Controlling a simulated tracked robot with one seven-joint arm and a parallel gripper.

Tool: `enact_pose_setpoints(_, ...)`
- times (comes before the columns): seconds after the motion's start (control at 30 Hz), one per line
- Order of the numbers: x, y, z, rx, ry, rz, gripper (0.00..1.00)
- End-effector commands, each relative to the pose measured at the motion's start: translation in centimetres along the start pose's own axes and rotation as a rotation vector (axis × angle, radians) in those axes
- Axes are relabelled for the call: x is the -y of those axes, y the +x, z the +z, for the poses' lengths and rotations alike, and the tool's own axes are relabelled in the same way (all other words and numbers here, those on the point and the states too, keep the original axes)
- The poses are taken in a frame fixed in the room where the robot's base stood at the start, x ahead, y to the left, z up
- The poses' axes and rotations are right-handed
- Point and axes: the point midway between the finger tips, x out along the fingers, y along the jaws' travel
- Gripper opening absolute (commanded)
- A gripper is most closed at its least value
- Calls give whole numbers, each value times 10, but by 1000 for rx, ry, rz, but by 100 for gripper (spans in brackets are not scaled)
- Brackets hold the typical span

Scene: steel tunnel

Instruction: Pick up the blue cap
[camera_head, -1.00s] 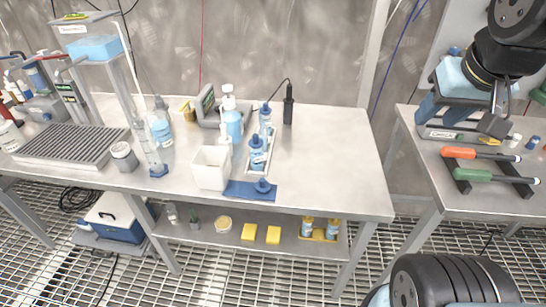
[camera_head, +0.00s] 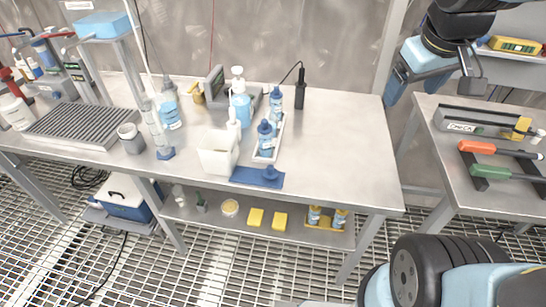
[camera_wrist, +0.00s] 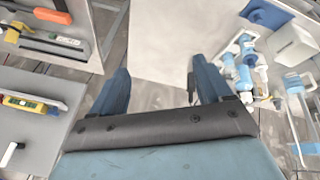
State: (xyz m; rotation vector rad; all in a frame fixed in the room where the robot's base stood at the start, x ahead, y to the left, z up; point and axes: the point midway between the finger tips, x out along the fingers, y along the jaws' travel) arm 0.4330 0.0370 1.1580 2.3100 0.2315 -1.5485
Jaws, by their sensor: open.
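A small blue cap (camera_head: 270,172) sits on a blue mat (camera_head: 243,176) at the front edge of the middle bench. The mat also shows at the top right of the wrist view (camera_wrist: 277,17). Two bottles with blue tops, a nearer one (camera_head: 265,143) and a farther one (camera_head: 275,103), stand in a white tray behind the mat. My gripper (camera_head: 394,88) is open and empty, to the right of the cap and well apart from it. In the wrist view its two blue fingers (camera_wrist: 161,68) are spread, with floor and bench edge beyond them.
A white square container (camera_head: 218,155) stands left of the mat. A blue pump bottle (camera_head: 240,105) and a black upright device (camera_head: 300,90) stand farther back. The bench's right part (camera_head: 345,150) is clear. A side table holds orange (camera_head: 477,147) and green (camera_head: 490,171) handled tools.

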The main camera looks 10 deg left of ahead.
Motion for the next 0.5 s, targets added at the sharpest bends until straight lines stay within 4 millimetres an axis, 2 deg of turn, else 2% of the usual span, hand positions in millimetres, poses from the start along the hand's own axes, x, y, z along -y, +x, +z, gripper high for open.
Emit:
enact_pose_setpoints(0.2, 37, 41, -40, 97, -405, -20, 78)
enact_pose_setpoints(0.5, 106, 98, -77, 167, -959, -125, 78)
